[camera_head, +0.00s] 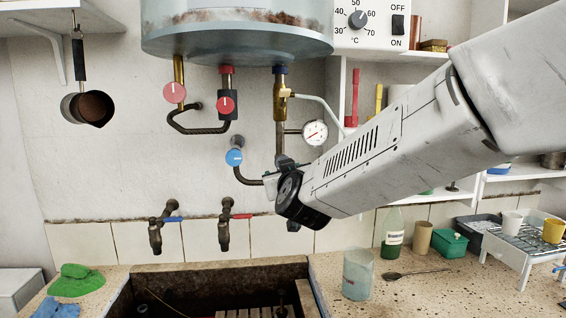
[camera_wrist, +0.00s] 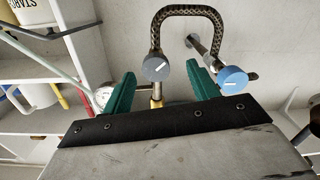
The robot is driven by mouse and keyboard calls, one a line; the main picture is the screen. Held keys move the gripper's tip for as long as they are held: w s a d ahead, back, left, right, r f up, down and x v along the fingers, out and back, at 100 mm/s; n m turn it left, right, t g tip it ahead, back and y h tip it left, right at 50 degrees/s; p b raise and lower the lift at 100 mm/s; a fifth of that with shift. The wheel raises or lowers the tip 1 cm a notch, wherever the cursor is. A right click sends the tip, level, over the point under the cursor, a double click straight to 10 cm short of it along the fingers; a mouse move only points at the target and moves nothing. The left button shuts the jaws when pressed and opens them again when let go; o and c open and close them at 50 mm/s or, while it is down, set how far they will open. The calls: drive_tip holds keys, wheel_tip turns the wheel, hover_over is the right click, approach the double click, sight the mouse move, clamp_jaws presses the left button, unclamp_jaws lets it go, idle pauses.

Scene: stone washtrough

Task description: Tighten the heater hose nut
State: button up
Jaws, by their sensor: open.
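The heater (camera_head: 235,35) hangs on the wall, with pipes and valves below it. A brass pipe piece (camera_wrist: 157,95) shows by the grey knob. No grip on anything shows.
A pressure gauge (camera_head: 315,132) is close to my arm. Two taps (camera_head: 224,235) are above the stone trough (camera_head: 210,270). Red-knobbed valves (camera_head: 226,105) are left of my arm. A glass jar (camera_head: 357,274) and green bottle (camera_head: 392,235) stand on the counter.

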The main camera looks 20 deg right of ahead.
drive_tip(key=shift+t, duration=0.3)
drive_tip(key=x, duration=0.5)
drive_tip(key=r+x, duration=0.1)
drive_tip(key=x, duration=0.2)
drive_tip(key=shift+s+d, duration=0.15)
drive_tip(key=shift+d, duration=0.25)
drive_tip(key=c, duration=1)
